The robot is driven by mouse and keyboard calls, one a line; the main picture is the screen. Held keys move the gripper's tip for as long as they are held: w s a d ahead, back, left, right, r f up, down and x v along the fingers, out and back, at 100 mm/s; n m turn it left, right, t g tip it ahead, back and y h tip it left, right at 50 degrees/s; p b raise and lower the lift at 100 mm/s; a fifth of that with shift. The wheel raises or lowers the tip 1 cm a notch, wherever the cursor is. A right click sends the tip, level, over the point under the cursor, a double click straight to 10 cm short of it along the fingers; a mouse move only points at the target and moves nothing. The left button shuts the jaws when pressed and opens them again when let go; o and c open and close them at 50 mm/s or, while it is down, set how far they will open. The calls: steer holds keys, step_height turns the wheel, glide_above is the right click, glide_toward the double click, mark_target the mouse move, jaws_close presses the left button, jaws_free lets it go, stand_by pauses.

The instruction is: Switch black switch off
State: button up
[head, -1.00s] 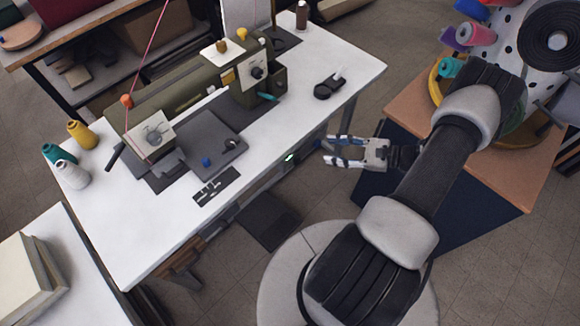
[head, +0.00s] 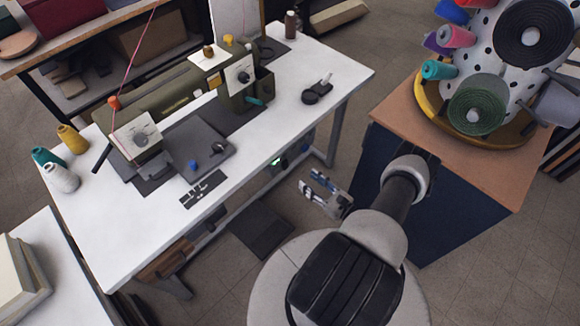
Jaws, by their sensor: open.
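My gripper (head: 310,182) is open and empty, in front of the white sewing table (head: 262,142) and lower than its top. Its fingers point up and left, towards the table's underside. A small green light (head: 275,162) glows on a dark box (head: 291,156) under the table's front edge, a little up and left of my fingertips and apart from them. The black switch cannot be clearly made out; whether it is on this box I cannot tell.
An olive sewing machine (head: 180,98) stands on the table. A dark pedal (head: 261,231) lies on the floor below. A blue cabinet (head: 458,215) with a thread stand (head: 495,60) is to the right. A table leg (head: 337,130) stands near my gripper.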

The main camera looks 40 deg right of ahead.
mark_target(286, 162)
steer(key=w, duration=0.3)
steer(key=w+b, duration=0.1)
steer(key=w, duration=0.3)
steer(key=w+a, duration=0.1)
steer(key=w, duration=0.2)
steer(key=shift+w, duration=0.15)
steer(key=shift+b, duration=0.3)
jaws_close()
